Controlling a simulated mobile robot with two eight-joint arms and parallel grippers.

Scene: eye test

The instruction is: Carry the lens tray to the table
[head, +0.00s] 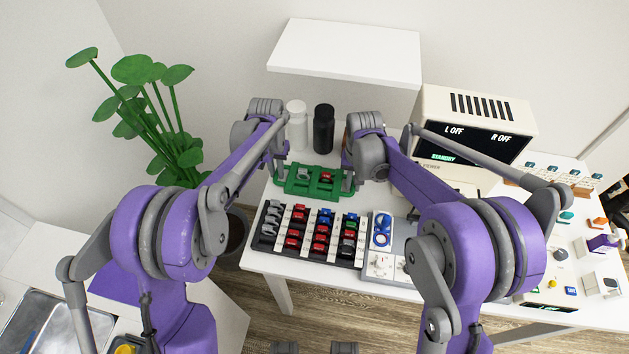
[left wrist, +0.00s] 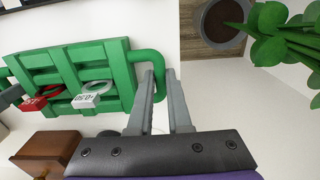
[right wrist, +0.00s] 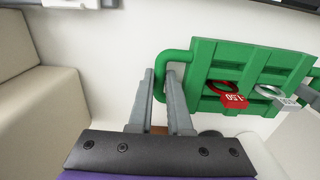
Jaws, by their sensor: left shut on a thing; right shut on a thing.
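The green lens tray (head: 313,189) is level in front of me, over the white table (head: 285,268); I cannot tell whether it touches the top. It carries a red-tagged lens ring (right wrist: 230,98) and a white-tagged ring (left wrist: 88,98). My left gripper (head: 281,172) is shut on the tray's left handle, which shows between its fingers (left wrist: 162,73) in the left wrist view. My right gripper (head: 350,181) is shut on the right handle, seen between its fingers (right wrist: 160,73) in the right wrist view.
A dark rack (head: 310,252) of coloured lenses lies in front of the tray. A white bottle (head: 297,130) and a black bottle (head: 324,130) stand behind it. A cream machine (head: 432,103) with a display is at right. A plant (head: 150,110) stands left. A shelf (head: 345,50) hangs above.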

